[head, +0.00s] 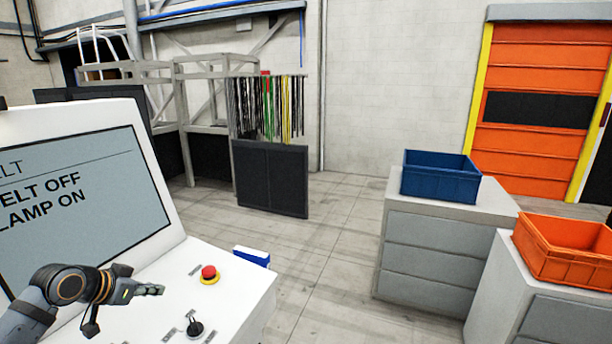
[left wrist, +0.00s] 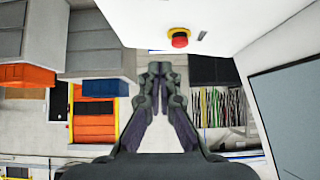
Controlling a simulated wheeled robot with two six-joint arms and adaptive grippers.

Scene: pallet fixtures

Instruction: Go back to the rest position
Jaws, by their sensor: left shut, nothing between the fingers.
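My left gripper (head: 150,290) is above the white control panel at the lower left of the head view. In the left wrist view its fingers (left wrist: 160,72) are together and hold nothing. A red emergency button (head: 208,273) on a yellow base is on the panel, a little to the right of the gripper and apart from it. It also shows in the left wrist view (left wrist: 180,40). A black knob (head: 195,327) is on the panel nearer the front. The screen (head: 85,200) reads "BELT OFF" and "LAMP ON", partly cut off. My right gripper is not in view.
A blue crate (head: 440,177) and an orange crate (head: 565,250) stand on grey cabinets at the right. A blue and white item (head: 251,257) is at the panel's far edge. The floor (head: 320,240) between panel and cabinets is clear. An orange door (head: 540,100) is at the back.

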